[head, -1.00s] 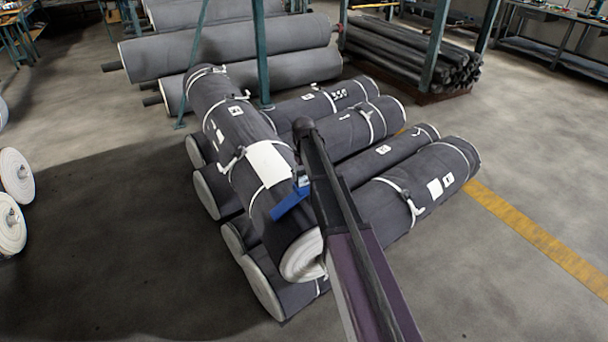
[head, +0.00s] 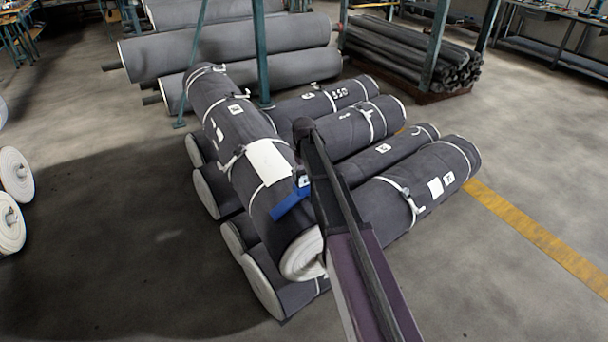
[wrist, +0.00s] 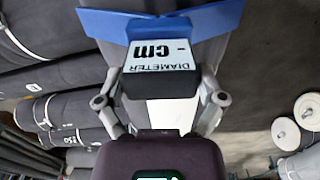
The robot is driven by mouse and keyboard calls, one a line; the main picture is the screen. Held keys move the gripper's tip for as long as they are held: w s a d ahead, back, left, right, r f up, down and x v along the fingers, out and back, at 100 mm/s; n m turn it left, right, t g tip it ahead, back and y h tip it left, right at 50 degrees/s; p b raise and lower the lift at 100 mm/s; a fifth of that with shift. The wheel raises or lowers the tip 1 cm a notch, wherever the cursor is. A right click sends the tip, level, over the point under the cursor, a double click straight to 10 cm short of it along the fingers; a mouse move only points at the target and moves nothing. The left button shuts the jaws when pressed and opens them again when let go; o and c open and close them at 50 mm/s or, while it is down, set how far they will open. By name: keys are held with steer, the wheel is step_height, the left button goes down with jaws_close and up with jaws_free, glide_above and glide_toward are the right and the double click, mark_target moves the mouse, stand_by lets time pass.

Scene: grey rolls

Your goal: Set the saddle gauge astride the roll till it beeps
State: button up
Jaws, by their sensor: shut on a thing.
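The saddle gauge shows as a blue angled piece (head: 290,204) in the head view, close to the top roll (head: 215,105), near that roll's front end. In the wrist view the gauge (wrist: 100,26) spreads blue wings over the grey roll; its white face reads "DIAMETER - cm" upside down, with a dash for a number. My gripper (wrist: 162,88) is shut on the gauge's dark body, one finger each side. My arm hides the gripper in the head view. I cannot tell whether the gauge touches the roll.
The top roll lies across several strapped grey rolls (head: 425,185). A white sheet (head: 268,162) lies on it. More rolls (head: 230,48) lie behind, by a green post (head: 262,50). White-ended rolls (head: 15,175) are at left. The floor at front left is clear.

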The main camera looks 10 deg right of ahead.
steer(key=shift+f+b, duration=0.45)
steer(key=shift+f, duration=0.05)
stand_by(0.6)
steer(key=o, duration=1)
steer(key=shift+r, duration=0.2)
step_height(320, 180, up, 12)
steer(key=p, duration=1.2)
steer(key=shift+r+p, duration=0.2)
steer(key=shift+p, duration=0.15)
stand_by(0.4)
steer(key=s+m, duration=0.1)
steer(key=s, duration=0.8)
steer(key=s+r+m+p, duration=0.1)
steer(key=s, duration=0.9)
steer(key=s+r+m+p, duration=0.1)
steer(key=s, duration=0.9)
steer(key=shift+d+r+m, duration=0.1)
steer(key=shift+d+m, duration=0.15)
steer(key=shift+m, duration=0.05)
